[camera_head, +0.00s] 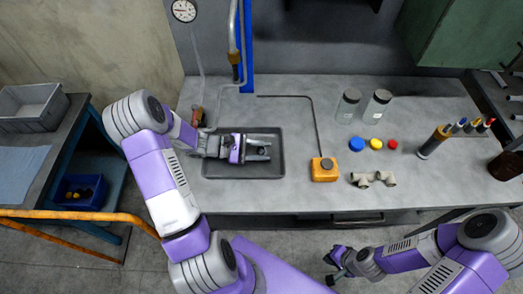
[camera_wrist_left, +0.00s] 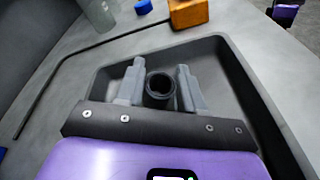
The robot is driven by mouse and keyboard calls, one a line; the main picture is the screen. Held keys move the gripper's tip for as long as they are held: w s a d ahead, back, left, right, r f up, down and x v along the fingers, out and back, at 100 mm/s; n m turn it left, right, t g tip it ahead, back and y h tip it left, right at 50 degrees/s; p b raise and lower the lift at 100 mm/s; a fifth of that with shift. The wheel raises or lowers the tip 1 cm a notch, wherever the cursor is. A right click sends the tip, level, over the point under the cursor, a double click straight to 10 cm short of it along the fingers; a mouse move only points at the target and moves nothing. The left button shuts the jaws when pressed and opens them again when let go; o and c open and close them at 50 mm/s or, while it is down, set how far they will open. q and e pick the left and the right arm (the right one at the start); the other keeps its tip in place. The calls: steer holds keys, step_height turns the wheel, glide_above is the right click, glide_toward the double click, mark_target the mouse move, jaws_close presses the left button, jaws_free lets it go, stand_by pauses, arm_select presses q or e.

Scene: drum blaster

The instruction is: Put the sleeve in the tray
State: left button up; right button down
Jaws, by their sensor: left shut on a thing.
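The tray (camera_head: 215,172) is a dark, shallow rectangular pan on the left part of the grey bench; it fills much of the left wrist view (camera_wrist_left: 232,85). My left gripper (camera_head: 262,148) is over the tray, pointing right. It is shut on the sleeve (camera_wrist_left: 160,88), a dark, short hollow tube whose open end faces the left wrist camera. The sleeve appears within the tray's outline; whether it touches the floor cannot be told. In the head view the sleeve is hard to make out between the fingers. My right gripper (camera_head: 337,268) hangs low in front of the bench, its jaws unclear.
Right of the tray are an orange box (camera_head: 324,169) with a cable and a beige pipe fitting (camera_head: 373,178). Blue (camera_head: 356,144), yellow (camera_head: 376,144) and red (camera_head: 393,144) buttons lie behind, with two jars (camera_head: 348,105).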

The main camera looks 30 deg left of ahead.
arm_select(q)
steer(key=o, duration=1.1)
steer(key=shift+f, duration=0.1)
steer(key=shift+a+r, duration=0.15)
steer(key=shift+r, duration=0.05)
steer(key=p+v, duration=0.2)
steer(key=v, duration=0.9)
steer(key=shift+s+a, duration=0.3)
steer(key=shift+r, duration=0.1)
